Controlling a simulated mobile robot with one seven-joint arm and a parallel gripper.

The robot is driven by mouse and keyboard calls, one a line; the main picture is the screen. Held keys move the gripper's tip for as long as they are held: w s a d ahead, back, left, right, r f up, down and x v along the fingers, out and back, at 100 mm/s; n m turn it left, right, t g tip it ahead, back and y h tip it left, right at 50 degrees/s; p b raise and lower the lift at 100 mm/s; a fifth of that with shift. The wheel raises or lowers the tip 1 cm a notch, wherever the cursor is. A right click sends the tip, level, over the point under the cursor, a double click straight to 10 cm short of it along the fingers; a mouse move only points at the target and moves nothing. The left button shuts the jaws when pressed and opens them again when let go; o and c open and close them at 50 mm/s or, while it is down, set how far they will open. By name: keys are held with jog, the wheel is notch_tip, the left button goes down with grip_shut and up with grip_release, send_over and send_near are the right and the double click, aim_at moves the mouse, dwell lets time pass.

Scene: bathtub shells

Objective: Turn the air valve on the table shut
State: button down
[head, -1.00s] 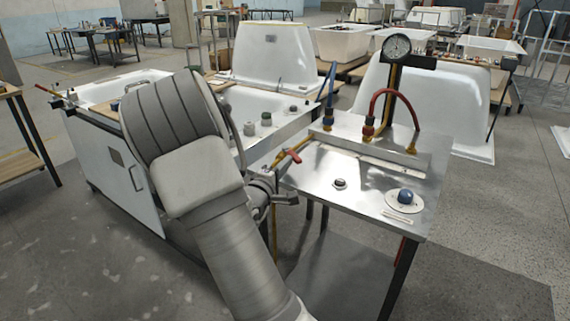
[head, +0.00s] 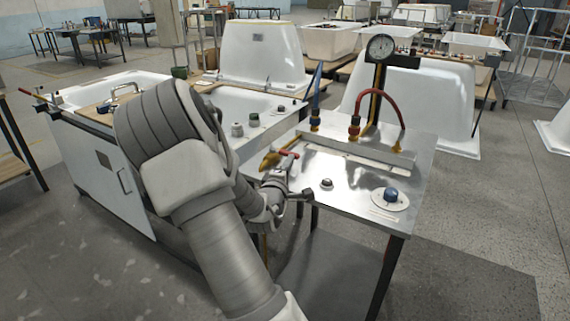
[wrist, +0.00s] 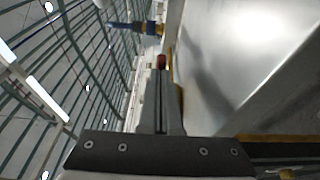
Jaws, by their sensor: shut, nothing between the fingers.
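The metal table (head: 345,207) carries a yellow pipe fitting with a red handle (head: 287,153) at its left edge, which I take to be the air valve. The handle lies roughly level in the head view. My gripper (head: 306,194) is shut and empty beside the table's left edge, nearer the camera than the handle. In the wrist view my shut fingers (wrist: 160,90) point toward a small red part (wrist: 161,62), probably the handle. Yellow shows just right of the fingers. I cannot tell whether they touch the handle.
A gauge (head: 382,47) on a post, a red hose (head: 380,92) and a blue hose (head: 317,90) stand at the table's back. A blue knob (head: 390,194) and a small button (head: 327,184) sit toward the front. A white tub (head: 265,105) stands left.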

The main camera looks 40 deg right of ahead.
jog(key=shift+s+d+r, duration=0.1)
jog(key=shift+d+r, duration=0.05)
jog(key=shift+d, duration=0.1)
dwell(0.5)
